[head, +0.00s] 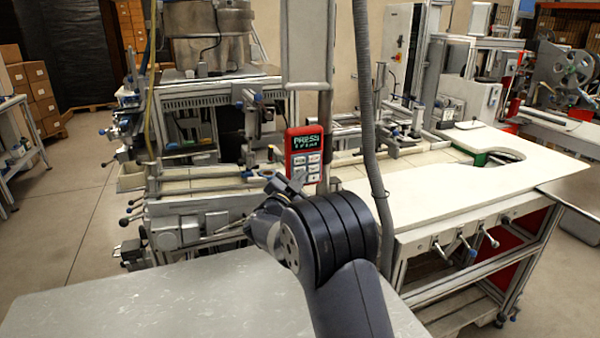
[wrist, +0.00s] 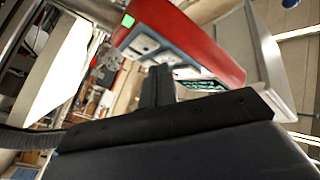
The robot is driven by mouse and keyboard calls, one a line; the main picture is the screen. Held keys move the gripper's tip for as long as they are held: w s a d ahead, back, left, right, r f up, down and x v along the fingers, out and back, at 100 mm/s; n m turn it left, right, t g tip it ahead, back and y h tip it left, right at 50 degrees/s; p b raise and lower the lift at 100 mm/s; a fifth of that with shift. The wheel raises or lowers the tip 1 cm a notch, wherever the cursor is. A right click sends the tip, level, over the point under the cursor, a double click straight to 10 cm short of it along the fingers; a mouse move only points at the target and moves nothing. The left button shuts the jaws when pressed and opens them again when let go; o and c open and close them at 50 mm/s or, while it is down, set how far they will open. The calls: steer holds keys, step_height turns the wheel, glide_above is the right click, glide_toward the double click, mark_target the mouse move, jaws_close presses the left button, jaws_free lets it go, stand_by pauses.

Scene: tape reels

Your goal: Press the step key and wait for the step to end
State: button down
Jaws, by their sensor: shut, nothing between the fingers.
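A red control box (head: 291,145) hangs on the metal post, with a dark display that reads PRESS and a smaller line under it. Pale keys (head: 306,161) sit below the display; their labels are too small to read, so I cannot tell which is the step key. In the wrist view the red box (wrist: 190,38) shows tilted, with a lit green spot (wrist: 128,20) and pale keys (wrist: 145,42). My gripper (wrist: 160,72) is shut and empty, its tips at the key face and hiding part of it. I cannot tell whether they touch a key. In the head view my gripper (head: 292,182) is at the box's lower left.
A grey tabletop (head: 170,305) lies in front of me. A white worktop (head: 480,190) with a cut-out is at the right. A grey hose (head: 368,110) hangs just right of the box. Machine frames stand behind, and open floor (head: 50,210) is at the left.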

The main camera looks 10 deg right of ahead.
steer(key=shift+s+d+b, duration=0.1)
steer(key=shift+s+b, duration=0.2)
steer(key=shift+s, duration=0.35)
steer(key=s+b, duration=0.1)
steer(key=s, duration=0.1)
steer(key=s+d+b, duration=0.1)
steer(key=s, duration=0.2)
steer(key=shift+w, duration=0.15)
stand_by(0.5)
steer(key=shift+s+d, duration=0.2)
steer(key=shift+s, duration=0.8)
steer(key=shift+s+d, duration=0.15)
steer(key=shift+s, duration=0.85)
steer(key=shift+w, duration=0.1)
